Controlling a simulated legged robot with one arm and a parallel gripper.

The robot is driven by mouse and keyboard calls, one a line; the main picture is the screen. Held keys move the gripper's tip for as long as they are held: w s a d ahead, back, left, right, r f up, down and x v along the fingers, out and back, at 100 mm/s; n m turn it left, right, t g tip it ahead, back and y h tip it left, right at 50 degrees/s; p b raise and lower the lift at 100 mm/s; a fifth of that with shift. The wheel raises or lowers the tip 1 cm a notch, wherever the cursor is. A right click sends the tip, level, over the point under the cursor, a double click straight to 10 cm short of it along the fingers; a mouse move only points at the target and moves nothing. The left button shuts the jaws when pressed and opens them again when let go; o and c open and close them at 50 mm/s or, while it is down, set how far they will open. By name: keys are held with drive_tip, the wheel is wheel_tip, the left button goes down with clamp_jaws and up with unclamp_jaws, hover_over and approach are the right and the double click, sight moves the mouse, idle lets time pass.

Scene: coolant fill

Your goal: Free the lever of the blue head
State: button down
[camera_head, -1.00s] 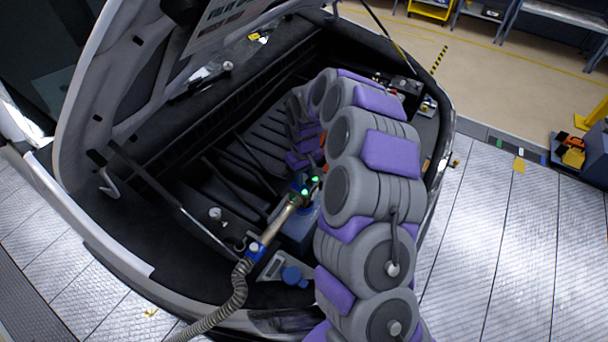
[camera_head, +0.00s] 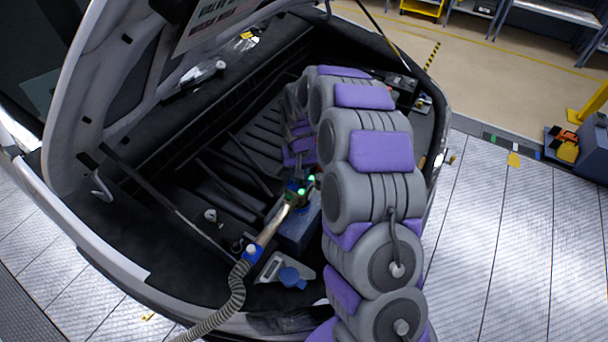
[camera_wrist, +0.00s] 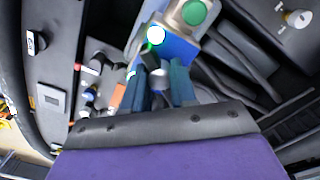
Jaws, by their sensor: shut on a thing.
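The blue head (camera_head: 294,187) sits at the end of a beige pipe in the open bay, with green lights glowing beside it. In the wrist view the blue head (camera_wrist: 180,46) lies just beyond my fingertips, with a green round light and a bright white-green light. My gripper (camera_wrist: 160,78) has two teal fingers around a small grey rounded piece, which looks like the lever (camera_wrist: 160,76), and is shut on it. The fingers hide much of it. In the head view my own arm covers most of the gripper.
A ribbed grey hose (camera_head: 232,298) runs from the beige pipe (camera_head: 272,224) over the bay's front edge. Open floor lies right.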

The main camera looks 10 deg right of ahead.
drive_tip(key=m, duration=0.5)
drive_tip(key=shift+w+r+m, duration=0.1)
drive_tip(key=shift+w+m, duration=0.05)
drive_tip(key=shift+m, duration=0.25)
drive_tip(key=m, duration=0.4)
drive_tip(key=shift+m, duration=0.4)
drive_tip(key=c, duration=0.9)
unclamp_jaws()
wheel_tip(320, 180, up, 17)
